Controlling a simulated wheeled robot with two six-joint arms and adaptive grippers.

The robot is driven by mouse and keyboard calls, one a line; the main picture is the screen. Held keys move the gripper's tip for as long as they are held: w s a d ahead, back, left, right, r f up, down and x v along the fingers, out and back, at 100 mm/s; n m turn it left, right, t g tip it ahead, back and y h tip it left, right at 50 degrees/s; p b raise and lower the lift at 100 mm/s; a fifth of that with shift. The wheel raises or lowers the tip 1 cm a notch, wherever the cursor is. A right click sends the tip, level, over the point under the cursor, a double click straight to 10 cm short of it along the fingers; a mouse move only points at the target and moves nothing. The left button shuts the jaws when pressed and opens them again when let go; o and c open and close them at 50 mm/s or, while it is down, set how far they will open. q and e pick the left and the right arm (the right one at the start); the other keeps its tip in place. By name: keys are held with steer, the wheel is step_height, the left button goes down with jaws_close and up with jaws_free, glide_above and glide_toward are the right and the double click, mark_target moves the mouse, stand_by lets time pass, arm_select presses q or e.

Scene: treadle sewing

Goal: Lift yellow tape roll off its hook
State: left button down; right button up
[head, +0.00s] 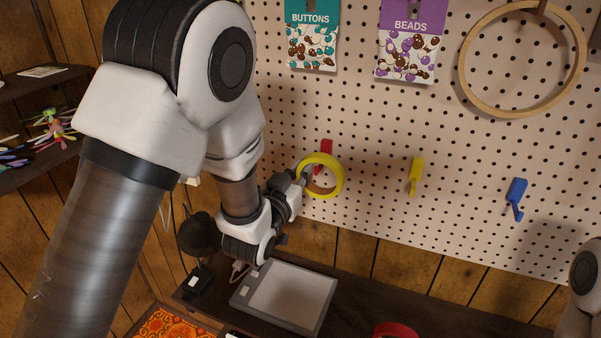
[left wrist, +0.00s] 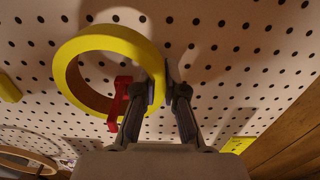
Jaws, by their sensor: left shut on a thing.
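The yellow tape roll (head: 340,176) is at the red hook (head: 326,147) on the pegboard. My left gripper (head: 304,178) is shut on the left side of the roll's ring. In the left wrist view, the roll (left wrist: 75,50) has one finger inside its ring and one outside, with the gripper (left wrist: 160,88) across the rim. The red hook (left wrist: 119,98) shows there inside and beside the ring's edge. I cannot tell whether the roll still bears on the hook. My right gripper is out of view.
A bare yellow hook (head: 416,172) and a blue hook (head: 516,195) are to the right. A buttons packet (head: 312,35), a beads packet (head: 408,45) and a wooden hoop (head: 470,75) hang above. A grey tray-like device (head: 325,318) and a red ring (head: 396,330) lie below.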

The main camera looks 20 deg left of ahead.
arm_select(q)
steer(key=shift+r+p, duration=0.35)
steer(key=shift+r, duration=0.35)
steer(key=shift+f, duration=0.1)
steer(key=shift+s, duration=0.25)
steer(key=shift+s+a+b, duration=0.1)
steer(key=shift+s+b, duration=0.7)
steer(key=shift+s, duration=1.45)
steer(key=shift+s+a+p, duration=0.1)
steer(key=shift+s+p, duration=2.4)
steer(key=shift+p, duration=4.55)
